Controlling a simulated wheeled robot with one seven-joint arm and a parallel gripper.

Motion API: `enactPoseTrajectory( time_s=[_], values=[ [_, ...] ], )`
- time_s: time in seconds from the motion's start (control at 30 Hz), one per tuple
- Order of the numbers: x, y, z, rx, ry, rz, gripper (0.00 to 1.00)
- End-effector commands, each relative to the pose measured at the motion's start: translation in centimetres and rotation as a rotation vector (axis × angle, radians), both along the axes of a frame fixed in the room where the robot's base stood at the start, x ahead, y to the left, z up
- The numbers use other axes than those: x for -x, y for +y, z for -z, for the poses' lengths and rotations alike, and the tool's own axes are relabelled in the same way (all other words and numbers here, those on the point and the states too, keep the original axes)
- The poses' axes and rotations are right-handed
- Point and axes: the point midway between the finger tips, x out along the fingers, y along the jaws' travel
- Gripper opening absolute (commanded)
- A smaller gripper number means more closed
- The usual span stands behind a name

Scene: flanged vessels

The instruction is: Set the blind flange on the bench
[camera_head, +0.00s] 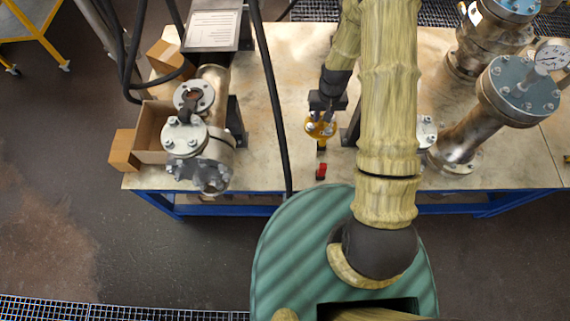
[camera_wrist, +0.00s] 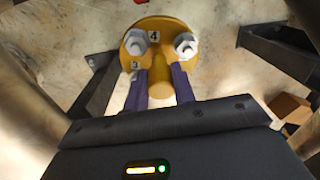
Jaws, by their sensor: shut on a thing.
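The blind flange is a yellow round disc (camera_head: 313,127) with bolts, under the end of my arm in the head view. In the wrist view the yellow flange (camera_wrist: 163,28) shows two large bolt heads and a "4" label. My gripper (camera_wrist: 160,88) is shut on the yellow stub at the flange's middle, one dark finger on each side. In the head view my gripper (camera_head: 324,103) is partly hidden by my arm. The bench (camera_head: 265,165) has a pale stained top and a blue frame. I cannot tell whether the flange touches the bench or hangs just above it.
A flanged metal vessel (camera_head: 200,145) stands at the left, beside cardboard boxes (camera_head: 155,125). Vessels with a gauge (camera_head: 551,56) stand at the right. A small red object (camera_head: 321,171) lies near the front edge. A black cable (camera_head: 272,90) crosses the bench. Bare bench shows left of the flange.

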Motion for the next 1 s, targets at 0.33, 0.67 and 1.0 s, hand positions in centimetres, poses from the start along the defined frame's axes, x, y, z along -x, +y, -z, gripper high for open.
enactPoseTrajectory(
  time_s=[0.33, 0.67, 1.0],
  values=[
    [-0.1, 2.6, 3.3, 0.007, -0.031, -0.052, 0.00],
    [0.1, 4.9, 5.8, 0.012, -0.058, -0.098, 0.00],
    [0.6, 7.2, 8.4, 0.017, -0.085, -0.145, 0.00]
  ],
)
